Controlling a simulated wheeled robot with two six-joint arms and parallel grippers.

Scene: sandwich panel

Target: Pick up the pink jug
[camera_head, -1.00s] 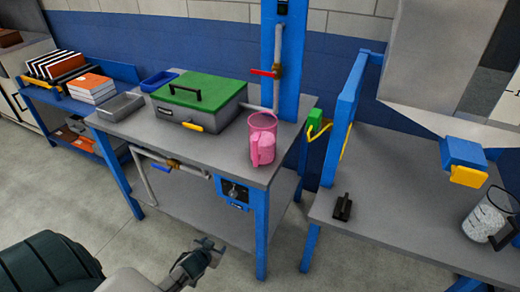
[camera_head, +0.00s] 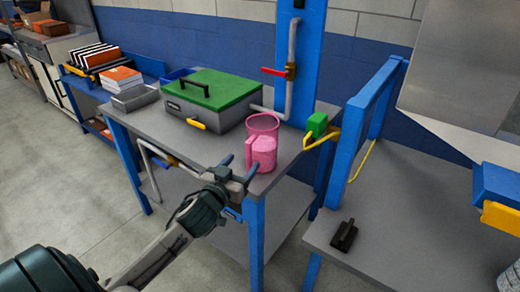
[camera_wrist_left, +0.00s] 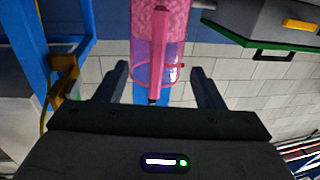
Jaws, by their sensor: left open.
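The pink jug (camera_head: 263,138) stands upright near the front right corner of the grey tabletop (camera_head: 200,143). It is see-through, and its handle faces the front. My left gripper (camera_head: 240,168) is open in front of the jug, at about tabletop height, with its fingers pointing at it. In the left wrist view, which is turned upside down, the jug (camera_wrist_left: 160,22) and its handle show between the two open fingers (camera_wrist_left: 160,85). I cannot tell whether the fingers touch the jug. My right gripper is not in view.
A grey case with a green lid (camera_head: 212,89) stands left of the jug. Behind is a blue post with a red-handled pipe valve (camera_head: 290,71). A second table (camera_head: 400,230) to the right carries a small black object (camera_head: 344,235). Books (camera_head: 118,79) lie on the far left table.

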